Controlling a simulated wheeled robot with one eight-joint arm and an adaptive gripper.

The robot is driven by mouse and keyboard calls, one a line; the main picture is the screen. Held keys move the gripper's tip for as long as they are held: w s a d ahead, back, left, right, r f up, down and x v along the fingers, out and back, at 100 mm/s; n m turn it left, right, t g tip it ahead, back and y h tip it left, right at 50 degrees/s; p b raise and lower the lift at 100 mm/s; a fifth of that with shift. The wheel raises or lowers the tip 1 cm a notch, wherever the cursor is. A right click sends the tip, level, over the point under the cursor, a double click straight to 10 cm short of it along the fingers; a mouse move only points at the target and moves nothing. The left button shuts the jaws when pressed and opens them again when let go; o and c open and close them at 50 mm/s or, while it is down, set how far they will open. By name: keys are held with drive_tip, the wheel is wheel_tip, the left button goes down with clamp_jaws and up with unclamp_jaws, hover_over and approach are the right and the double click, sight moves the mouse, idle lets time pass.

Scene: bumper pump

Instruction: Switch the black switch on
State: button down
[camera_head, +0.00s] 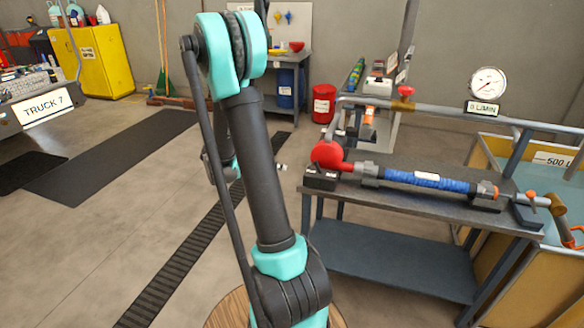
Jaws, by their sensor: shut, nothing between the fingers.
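A small black switch box (320,181) with small light labels sits at the left end of the dark workbench (430,206), just below the round red part of the pump (328,154). Which way its switch is set is too small to tell. My teal and black arm rises through the middle of the view, left of the bench. Part of its far end shows behind the upright link, but my gripper itself is hidden and cannot be made out.
A blue-wrapped tube (430,181) runs along the bench from the pump. A pipe with a red valve (405,92) and a round gauge (487,84) stand above it. A yellow tank (530,254) is at the right. The floor left of the bench is mostly clear.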

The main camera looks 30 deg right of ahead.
drive_tip(key=shift+w+a, duration=0.15)
approach(318, 168)
drive_tip(key=d+f, duration=0.3)
drive_tip(key=shift+d+f, duration=0.15)
drive_tip(key=shift+d, duration=0.6)
